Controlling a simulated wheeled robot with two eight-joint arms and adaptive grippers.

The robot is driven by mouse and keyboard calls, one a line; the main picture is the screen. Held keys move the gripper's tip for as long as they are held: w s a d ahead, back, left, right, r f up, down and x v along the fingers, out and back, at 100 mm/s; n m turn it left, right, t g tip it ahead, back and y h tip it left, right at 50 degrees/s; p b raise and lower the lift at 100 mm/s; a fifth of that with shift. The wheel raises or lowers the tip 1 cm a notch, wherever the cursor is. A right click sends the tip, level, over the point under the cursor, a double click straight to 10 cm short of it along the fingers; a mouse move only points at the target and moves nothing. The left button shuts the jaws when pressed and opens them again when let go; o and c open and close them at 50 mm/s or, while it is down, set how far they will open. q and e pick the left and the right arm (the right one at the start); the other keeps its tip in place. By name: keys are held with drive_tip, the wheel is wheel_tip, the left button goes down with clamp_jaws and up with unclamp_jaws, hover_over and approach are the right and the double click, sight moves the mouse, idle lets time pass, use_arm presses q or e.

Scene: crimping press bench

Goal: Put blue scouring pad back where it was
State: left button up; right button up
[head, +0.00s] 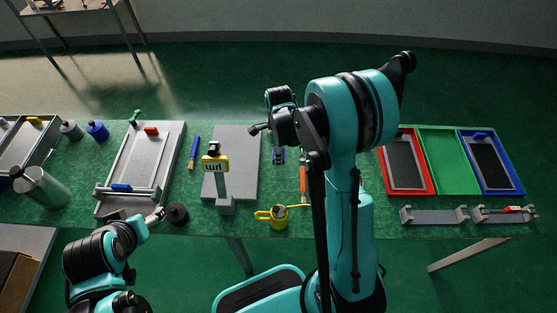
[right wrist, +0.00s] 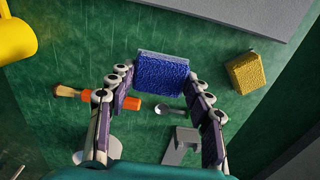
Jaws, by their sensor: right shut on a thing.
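The blue scouring pad (right wrist: 162,75) is a blue textured block with a grey edge, held between the fingertips of my right gripper (right wrist: 160,82) in the right wrist view. The green bench shows below it; its height above the bench is hard to tell. In the head view, my right gripper (head: 278,155) is a small dark and bluish shape beside the grey plate, partly hidden by my arm. My left gripper (head: 152,217) is at the bench's front edge, apart from the pad; its fingers are too small to judge.
A yellow block (right wrist: 246,73) and an orange-handled tool (right wrist: 120,102) lie either side of the pad. A yellow mug (head: 264,215), grey plate (head: 246,145) and yellow-headed stand (head: 222,188) are near. Red (head: 431,180), green (head: 445,160) and blue (head: 515,183) trays stand right.

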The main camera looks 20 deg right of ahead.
wheel_tip(320, 180, down, 4)
drive_tip(key=shift+f+b, duration=0.1)
drive_tip(key=shift+b, duration=0.8)
drive_tip(key=o, duration=1)
